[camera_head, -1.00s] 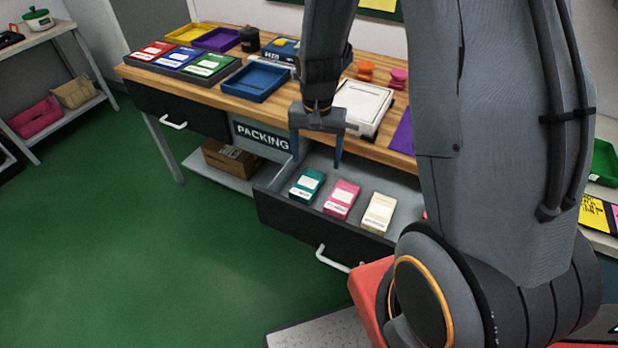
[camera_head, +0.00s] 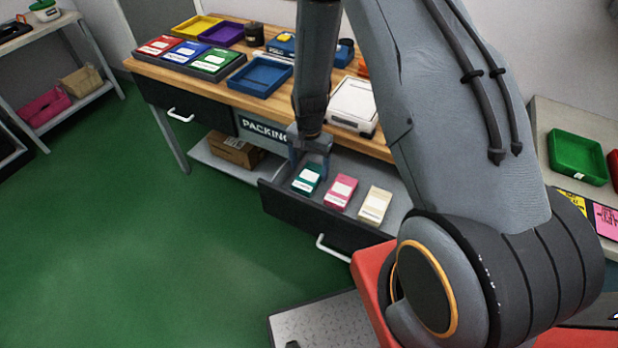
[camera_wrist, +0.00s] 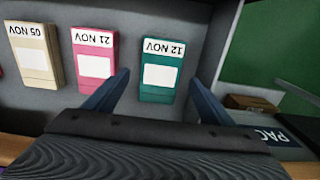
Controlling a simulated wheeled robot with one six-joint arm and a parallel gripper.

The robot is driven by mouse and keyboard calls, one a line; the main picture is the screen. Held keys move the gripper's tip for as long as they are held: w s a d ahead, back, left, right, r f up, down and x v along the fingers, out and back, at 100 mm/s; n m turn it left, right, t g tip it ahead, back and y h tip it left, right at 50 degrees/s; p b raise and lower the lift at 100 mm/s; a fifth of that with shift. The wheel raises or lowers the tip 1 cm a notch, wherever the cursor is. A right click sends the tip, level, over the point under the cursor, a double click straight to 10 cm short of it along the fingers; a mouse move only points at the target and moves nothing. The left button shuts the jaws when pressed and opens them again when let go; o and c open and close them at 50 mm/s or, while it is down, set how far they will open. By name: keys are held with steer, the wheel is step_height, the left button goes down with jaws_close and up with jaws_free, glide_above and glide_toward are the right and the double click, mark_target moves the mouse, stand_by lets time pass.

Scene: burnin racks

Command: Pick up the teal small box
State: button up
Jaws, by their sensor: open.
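The teal small box (camera_head: 306,179) lies in the open drawer (camera_head: 277,203), at the left end of a row of boxes. In the wrist view the teal box (camera_wrist: 161,68) has a white label reading "12 NOV". My gripper (camera_head: 308,172) is over the teal box. In the wrist view my gripper (camera_wrist: 158,82) is open, with one finger on each side of the box's near end and nothing held. I cannot tell whether the fingers touch the box.
A pink box (camera_head: 341,191) and a cream box (camera_head: 375,205) lie beside the teal one. The drawer's front wall and handle (camera_head: 332,248) face the floor. The wooden tabletop (camera_head: 228,88) above holds trays, boxes and a white case (camera_head: 352,104). A cardboard box (camera_head: 236,150) sits on the lower shelf.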

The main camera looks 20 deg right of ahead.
mark_target(309, 176)
steer(key=shift+f+p, duration=0.65)
steer(key=shift+f, duration=1.25)
steer(key=shift+c, duration=0.3)
steer(key=c, duration=1.1)
steer(key=shift+c, duration=0.3)
steer(key=shift+r, duration=0.1)
